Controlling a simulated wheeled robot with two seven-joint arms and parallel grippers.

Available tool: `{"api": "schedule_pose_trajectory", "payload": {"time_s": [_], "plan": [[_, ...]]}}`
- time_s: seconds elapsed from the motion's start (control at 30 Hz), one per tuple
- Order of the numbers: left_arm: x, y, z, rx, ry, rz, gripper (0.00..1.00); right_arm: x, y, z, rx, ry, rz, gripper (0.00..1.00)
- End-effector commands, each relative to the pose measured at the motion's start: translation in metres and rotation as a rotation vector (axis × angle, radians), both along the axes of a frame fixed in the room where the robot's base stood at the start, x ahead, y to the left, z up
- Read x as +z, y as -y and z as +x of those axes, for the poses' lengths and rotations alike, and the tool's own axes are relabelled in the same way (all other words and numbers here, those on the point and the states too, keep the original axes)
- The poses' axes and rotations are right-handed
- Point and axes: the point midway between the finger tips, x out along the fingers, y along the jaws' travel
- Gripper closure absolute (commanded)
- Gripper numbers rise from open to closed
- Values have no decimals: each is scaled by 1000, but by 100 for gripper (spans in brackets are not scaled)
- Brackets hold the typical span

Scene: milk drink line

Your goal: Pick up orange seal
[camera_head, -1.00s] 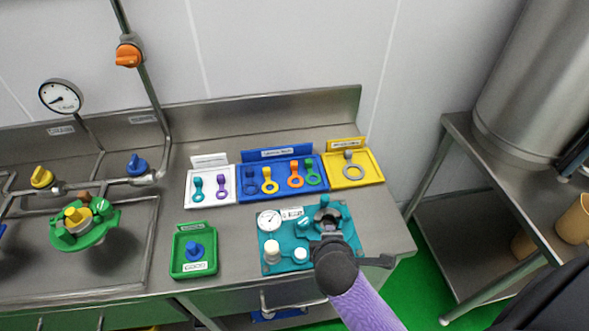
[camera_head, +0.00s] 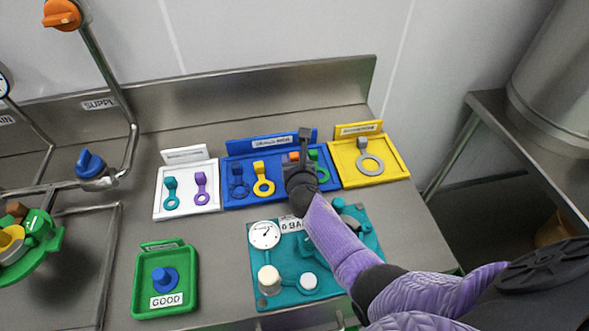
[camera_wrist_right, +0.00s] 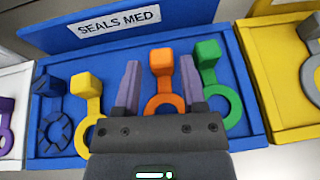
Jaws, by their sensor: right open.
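The orange seal (camera_wrist_right: 162,66) lies in the blue tray (camera_wrist_right: 60,68) labelled SEALS MED, a ring with an upright block tab. In the right wrist view it shows between the two fingers of my right gripper (camera_wrist_right: 160,85), which is open and empty. The gripper body hides the lower part of the ring. In the head view my right gripper (camera_head: 303,150) is over the blue tray (camera_head: 238,148) and covers most of the orange seal (camera_head: 293,156). I cannot tell whether the fingers touch it. My left gripper is not in view.
A green seal (camera_wrist_right: 208,60) stands close right of the orange one; yellow (camera_wrist_right: 85,90) and dark blue (camera_wrist_right: 50,95) seals lie left. A white tray (camera_head: 187,210) and a yellow tray (camera_head: 395,165) flank the blue tray. A teal gauge panel (camera_head: 330,285) lies in front.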

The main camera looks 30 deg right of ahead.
Motion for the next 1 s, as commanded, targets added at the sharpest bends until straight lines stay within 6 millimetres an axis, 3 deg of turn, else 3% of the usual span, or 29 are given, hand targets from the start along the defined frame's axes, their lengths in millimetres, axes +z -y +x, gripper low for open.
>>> {"api": "schedule_pose_trajectory", "payload": {"time_s": [0.13, 0.4, 0.47, 0.67, 1.0], "plan": [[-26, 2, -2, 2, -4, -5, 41, -15, 10, 26, -1, -1, 1, 47], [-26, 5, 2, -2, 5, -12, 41, -12, 13, 34, -2, 0, 2, 47], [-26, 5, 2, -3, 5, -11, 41, -12, 13, 34, -2, 0, 2, 56], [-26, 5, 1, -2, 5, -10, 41, -12, 13, 33, -2, 0, 2, 98], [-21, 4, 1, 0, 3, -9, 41, -7, 13, 33, -2, 0, 1, 100]]}}
